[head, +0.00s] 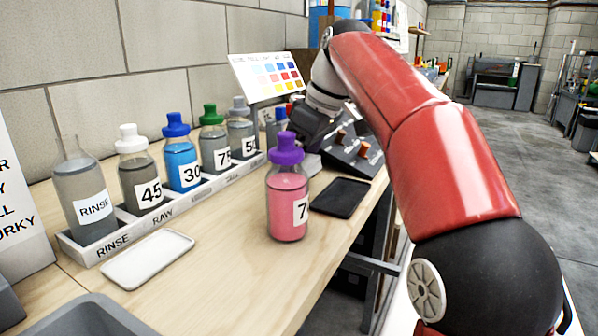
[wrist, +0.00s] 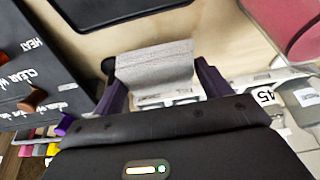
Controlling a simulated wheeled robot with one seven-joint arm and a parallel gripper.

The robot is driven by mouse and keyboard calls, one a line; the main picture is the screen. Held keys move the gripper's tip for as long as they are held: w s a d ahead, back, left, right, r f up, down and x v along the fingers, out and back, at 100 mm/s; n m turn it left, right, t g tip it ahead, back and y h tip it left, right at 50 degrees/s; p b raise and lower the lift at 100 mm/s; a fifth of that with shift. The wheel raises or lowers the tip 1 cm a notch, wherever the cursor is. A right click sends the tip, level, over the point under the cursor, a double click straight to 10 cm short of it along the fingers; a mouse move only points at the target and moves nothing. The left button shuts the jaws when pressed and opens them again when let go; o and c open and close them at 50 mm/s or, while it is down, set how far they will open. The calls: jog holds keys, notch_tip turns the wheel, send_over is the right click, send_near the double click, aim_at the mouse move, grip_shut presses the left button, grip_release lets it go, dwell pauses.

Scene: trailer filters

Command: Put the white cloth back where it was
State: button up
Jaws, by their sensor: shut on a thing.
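My gripper (wrist: 156,72) is shut on the white cloth (wrist: 155,62), which looks light grey and hangs as a flat piece between the two purple fingers in the wrist view. In the head view my gripper (head: 312,128) is behind the purple-capped pink bottle (head: 287,205), and its fingertips are hidden. A small pale patch beside that bottle (head: 312,163) is probably the cloth, low over the bench. I cannot tell whether the cloth touches the bench.
A black tray (head: 341,198) lies right of the pink bottle. A control box with orange knobs (head: 350,155) stands behind it. Several capped bottles stand in a labelled rack (head: 165,208) along the wall. A white tray (head: 148,259) lies in front; the bench between is clear.

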jog(key=shift+w+a, duration=0.1)
jog(key=shift+a, duration=0.05)
jog(key=shift+f+b, duration=0.8)
jog(key=shift+f, duration=0.95)
jog(key=shift+f, duration=0.2)
jog(key=o, duration=0.9)
